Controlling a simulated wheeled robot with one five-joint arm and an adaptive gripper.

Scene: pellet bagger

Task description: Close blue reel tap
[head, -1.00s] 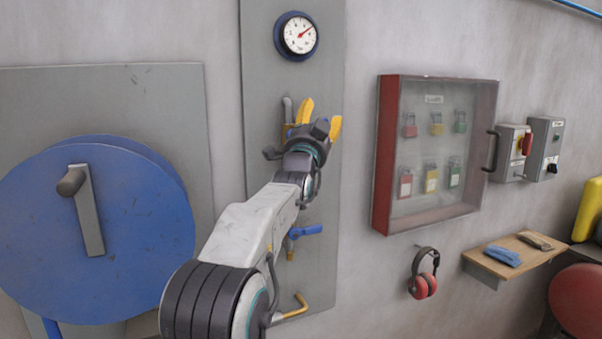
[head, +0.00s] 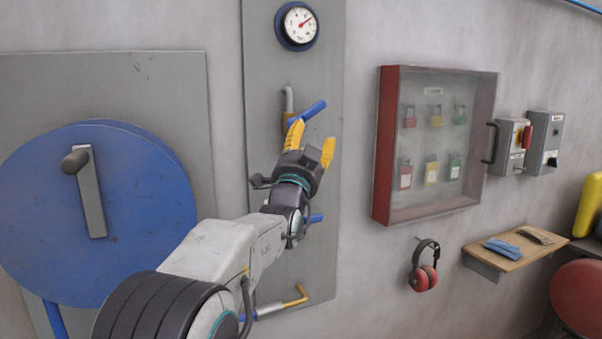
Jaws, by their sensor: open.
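The blue hose reel (head: 140,210) hangs on a grey board at the left. On the grey panel beside it, an upper tap with a blue lever (head: 313,110) sits below a bent grey pipe; the lever slants up to the right. A lower tap's blue lever (head: 315,218) shows partly behind my arm, about level. Which tap serves the reel cannot be told. My gripper (head: 312,139) is open and empty, its yellow fingers pointing up. It is just below the upper lever; the left fingertip overlaps the tap's body in the picture, and contact cannot be told.
To the right are a red padlock cabinet (head: 384,150), ear defenders (head: 423,278), a wooden shelf (head: 507,262) and switch boxes (head: 546,140).

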